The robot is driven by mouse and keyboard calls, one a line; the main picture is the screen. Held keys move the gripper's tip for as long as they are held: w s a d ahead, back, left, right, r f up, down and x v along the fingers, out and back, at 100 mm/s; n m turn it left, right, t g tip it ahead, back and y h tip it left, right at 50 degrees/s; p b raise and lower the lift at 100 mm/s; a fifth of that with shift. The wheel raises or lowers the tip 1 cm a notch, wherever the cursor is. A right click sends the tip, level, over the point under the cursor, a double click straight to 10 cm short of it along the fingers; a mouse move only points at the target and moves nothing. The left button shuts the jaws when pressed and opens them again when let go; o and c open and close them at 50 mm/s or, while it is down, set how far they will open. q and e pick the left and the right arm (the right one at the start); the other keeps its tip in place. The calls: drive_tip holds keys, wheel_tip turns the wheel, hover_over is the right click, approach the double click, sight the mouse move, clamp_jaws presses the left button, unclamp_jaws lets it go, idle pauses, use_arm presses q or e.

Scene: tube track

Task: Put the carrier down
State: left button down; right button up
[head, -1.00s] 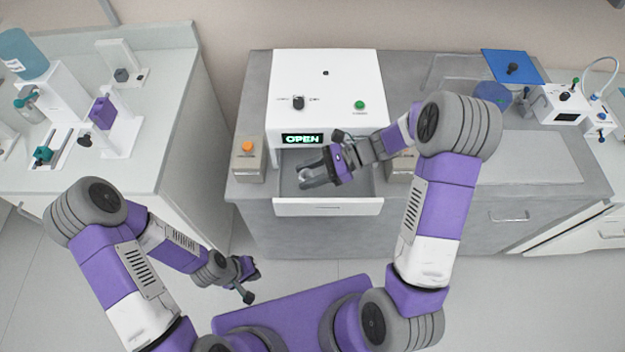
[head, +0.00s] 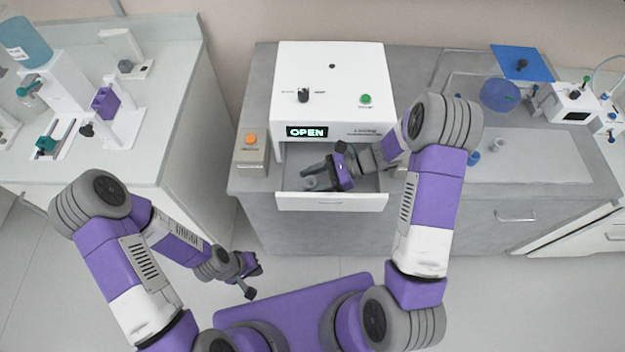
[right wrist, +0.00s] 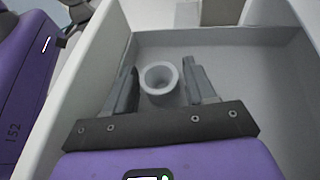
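The carrier (right wrist: 160,80) is a small grey round cup with a hollow top. Whether the carrier's base touches the drawer floor is hard to tell. My left gripper (head: 249,278) is empty, with fingers apart, low in front of the bench.
The machine's display (head: 307,132) reads OPEN. The drawer walls surround the right gripper closely; its floor has free room to the right of the carrier. An orange-button box (head: 250,152) stands left of the drawer. A blue bowl (head: 499,95) and small cups (head: 498,144) are at the right.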

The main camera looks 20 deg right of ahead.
drive_tip(key=shift+r, duration=0.2)
drive_tip(key=shift+d+r, duration=0.15)
drive_tip(key=shift+d, duration=0.15)
drive_tip(key=p+v, duration=0.1)
drive_tip(key=v, duration=1)
drive_tip(key=shift+d, duration=0.2)
